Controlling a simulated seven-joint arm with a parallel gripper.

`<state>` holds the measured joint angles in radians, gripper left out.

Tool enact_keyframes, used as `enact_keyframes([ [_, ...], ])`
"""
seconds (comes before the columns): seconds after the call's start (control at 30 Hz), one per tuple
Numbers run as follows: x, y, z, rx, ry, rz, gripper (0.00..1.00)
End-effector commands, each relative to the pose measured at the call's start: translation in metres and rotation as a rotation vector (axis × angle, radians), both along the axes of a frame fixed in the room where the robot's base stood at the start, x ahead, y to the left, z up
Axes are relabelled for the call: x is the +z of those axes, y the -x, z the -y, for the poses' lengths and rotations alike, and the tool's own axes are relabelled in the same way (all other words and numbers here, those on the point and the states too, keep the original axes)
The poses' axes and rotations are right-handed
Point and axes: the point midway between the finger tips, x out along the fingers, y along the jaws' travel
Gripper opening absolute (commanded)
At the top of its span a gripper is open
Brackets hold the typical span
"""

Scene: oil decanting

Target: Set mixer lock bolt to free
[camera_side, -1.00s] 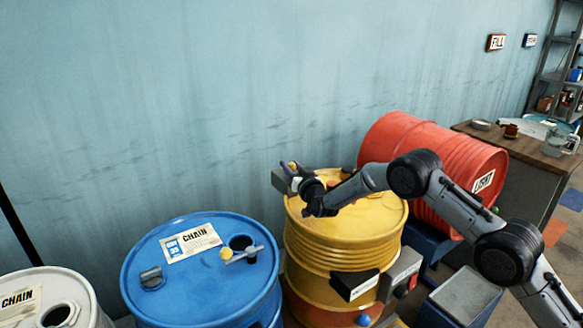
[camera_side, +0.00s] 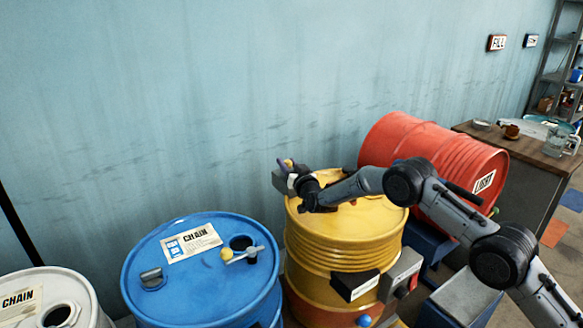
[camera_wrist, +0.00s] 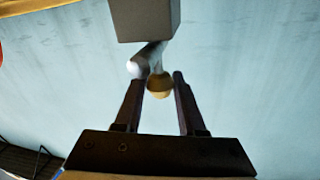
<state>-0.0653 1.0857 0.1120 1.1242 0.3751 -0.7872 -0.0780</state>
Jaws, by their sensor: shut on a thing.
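The mixer lock bolt shows in the wrist view as a silver rod (camera_wrist: 147,60) with a round yellow knob (camera_wrist: 160,88), beneath a grey block (camera_wrist: 145,18). My gripper (camera_wrist: 159,82) has its two dark fingers on either side of the knob and is shut on it. In the side view my gripper (camera_side: 290,172) is at the back left of the yellow drum (camera_side: 335,245), beside the grey block (camera_side: 280,182). The bolt is mostly hidden there by my gripper, and its lock position cannot be told.
A blue drum (camera_side: 195,270) with a yellow-knobbed valve (camera_side: 240,254) stands left of the yellow drum. A red drum (camera_side: 425,150) lies on its side at the right. The wall is close behind.

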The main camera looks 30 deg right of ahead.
Motion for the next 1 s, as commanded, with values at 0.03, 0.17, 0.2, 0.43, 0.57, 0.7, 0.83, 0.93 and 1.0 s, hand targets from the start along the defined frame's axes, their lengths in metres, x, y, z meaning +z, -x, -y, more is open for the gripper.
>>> enact_keyframes([
  [0.03,-0.001,-0.007,0.0,0.0,-0.001,0.001,0.0],
  [0.17,0.0,-0.02,0.0,0.0,-0.001,0.002,0.0],
  [0.2,-0.001,-0.023,0.0,0.0,-0.001,0.001,0.0],
  [0.43,0.0,-0.03,0.0,0.001,0.0,-0.001,0.0],
  [0.57,0.0,-0.03,0.0,0.001,0.0,-0.001,0.0],
  [0.7,0.001,-0.03,0.0,0.002,0.0,0.0,0.45],
  [0.83,0.001,-0.03,0.0,0.002,0.0,0.0,0.68],
  [0.93,0.0,-0.03,0.0,0.002,0.0,0.0,0.69],
  [1.0,0.0,-0.03,0.0,0.001,0.0,0.0,0.69],
])
